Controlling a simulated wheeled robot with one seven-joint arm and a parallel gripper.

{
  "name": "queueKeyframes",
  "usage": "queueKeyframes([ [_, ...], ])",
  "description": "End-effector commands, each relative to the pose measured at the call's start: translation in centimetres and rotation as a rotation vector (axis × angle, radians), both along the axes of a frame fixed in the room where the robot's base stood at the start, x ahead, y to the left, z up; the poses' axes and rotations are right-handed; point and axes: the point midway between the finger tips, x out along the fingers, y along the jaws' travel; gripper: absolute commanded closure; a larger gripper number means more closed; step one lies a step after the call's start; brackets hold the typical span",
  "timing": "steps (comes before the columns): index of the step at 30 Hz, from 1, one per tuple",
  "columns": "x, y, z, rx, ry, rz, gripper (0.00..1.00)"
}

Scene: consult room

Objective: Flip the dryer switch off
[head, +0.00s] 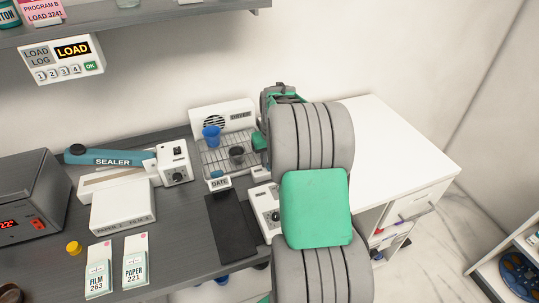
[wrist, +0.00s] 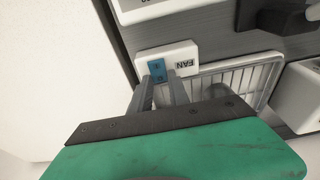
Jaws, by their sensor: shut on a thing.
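The dryer (head: 222,113) is a white unit with a round vent, at the back of the dark bench, with a wire rack in front. In the wrist view a white box labelled FAN (wrist: 182,56) carries a blue switch (wrist: 157,69) beside the white wire rack (wrist: 230,80). My gripper (wrist: 160,81) has its two grey fingers at the blue switch, shut on it. The fingertips partly cover it, so its on or off position is unclear. In the head view my arm hides the switch and most of the gripper.
A blue cup (head: 211,135) and a dark cup (head: 236,154) stand on the rack. A sealer (head: 113,160) and a white control box (head: 174,162) stand to the left. A dark pad (head: 231,226) lies in front. The white counter (head: 400,150) at right is clear.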

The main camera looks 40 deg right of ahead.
Motion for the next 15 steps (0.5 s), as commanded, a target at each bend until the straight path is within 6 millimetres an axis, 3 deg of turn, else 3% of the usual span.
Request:
queueKeyframes([
  [12, 0.15, -0.05, -0.02, 0.011, 0.045, -0.001, 1.0],
  [13, 0.15, -0.05, -0.02, 0.011, 0.044, -0.001, 0.76],
  [15, 0.15, -0.05, -0.02, 0.011, 0.044, -0.001, 0.7],
])
